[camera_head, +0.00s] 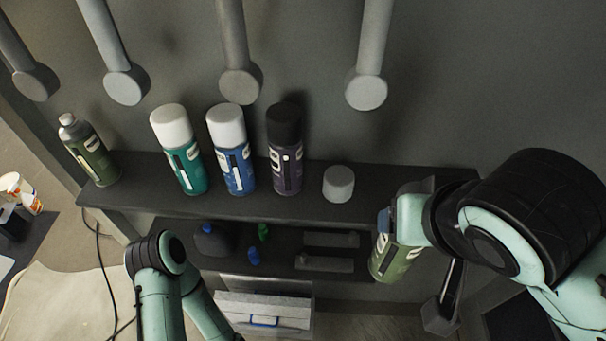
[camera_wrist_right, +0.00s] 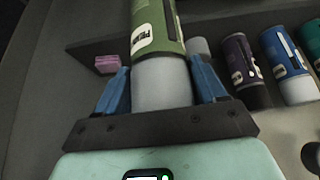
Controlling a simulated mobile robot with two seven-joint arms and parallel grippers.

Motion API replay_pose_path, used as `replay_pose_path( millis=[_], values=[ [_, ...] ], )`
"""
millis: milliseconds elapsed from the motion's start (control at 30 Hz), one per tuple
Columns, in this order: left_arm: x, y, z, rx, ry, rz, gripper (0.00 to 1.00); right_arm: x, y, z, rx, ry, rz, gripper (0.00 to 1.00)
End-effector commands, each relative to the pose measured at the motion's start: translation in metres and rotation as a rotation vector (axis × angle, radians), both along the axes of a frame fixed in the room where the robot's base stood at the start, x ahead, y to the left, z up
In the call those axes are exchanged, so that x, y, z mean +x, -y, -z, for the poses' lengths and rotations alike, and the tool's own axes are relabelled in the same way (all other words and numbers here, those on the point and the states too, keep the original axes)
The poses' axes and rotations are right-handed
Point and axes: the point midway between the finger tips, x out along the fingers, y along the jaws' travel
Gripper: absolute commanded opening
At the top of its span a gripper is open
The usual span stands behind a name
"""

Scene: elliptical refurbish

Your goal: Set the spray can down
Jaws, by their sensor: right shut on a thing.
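My right gripper (camera_head: 392,222) is shut on the cap of a green spray can (camera_head: 396,262). In the right wrist view, the blue fingers (camera_wrist_right: 164,88) sit on both sides of the white cap (camera_wrist_right: 161,84), and the green body (camera_wrist_right: 158,25) extends away from the gripper. In the head view, the held can is at the right part of the dark shelf (camera_head: 300,207), overlapping its front edge; I cannot tell whether it touches the shelf. My left arm shows at lower left, but its gripper is out of view.
A green can with a grey top (camera_head: 91,150), a teal can (camera_head: 180,150), a blue can (camera_head: 231,150), a dark purple can (camera_head: 285,150) and a loose white cap (camera_head: 338,183) stand on the shelf. A lower shelf (camera_head: 285,270) holds small items.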

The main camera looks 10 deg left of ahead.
Motion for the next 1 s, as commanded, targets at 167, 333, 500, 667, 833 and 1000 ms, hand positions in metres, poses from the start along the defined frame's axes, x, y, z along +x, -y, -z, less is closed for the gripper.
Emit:
replay_pose_path(
  millis=[167,333,500,667,833,1000],
  values=[
    [0.000,0.000,0.000,0.000,0.000,-0.001,0.99,0.000,0.000,-0.001,0.001,0.001,0.001,0.18],
    [0.003,0.000,-0.007,0.000,0.003,-0.001,0.99,0.028,-0.001,-0.002,-0.001,-0.002,0.002,0.18],
    [0.010,0.000,-0.021,0.001,0.011,0.000,0.99,0.075,-0.003,-0.003,-0.002,-0.001,0.003,0.18],
    [0.018,0.000,-0.033,0.000,0.020,0.000,0.99,0.114,-0.004,-0.004,-0.001,0.000,0.002,0.18],
    [0.022,0.000,-0.040,0.000,0.026,0.000,0.99,0.137,-0.005,-0.003,0.000,0.001,0.001,0.18],
    [0.025,0.000,-0.043,0.001,0.027,-0.001,0.99,0.148,-0.005,-0.002,0.000,0.002,0.002,0.18]
  ],
)
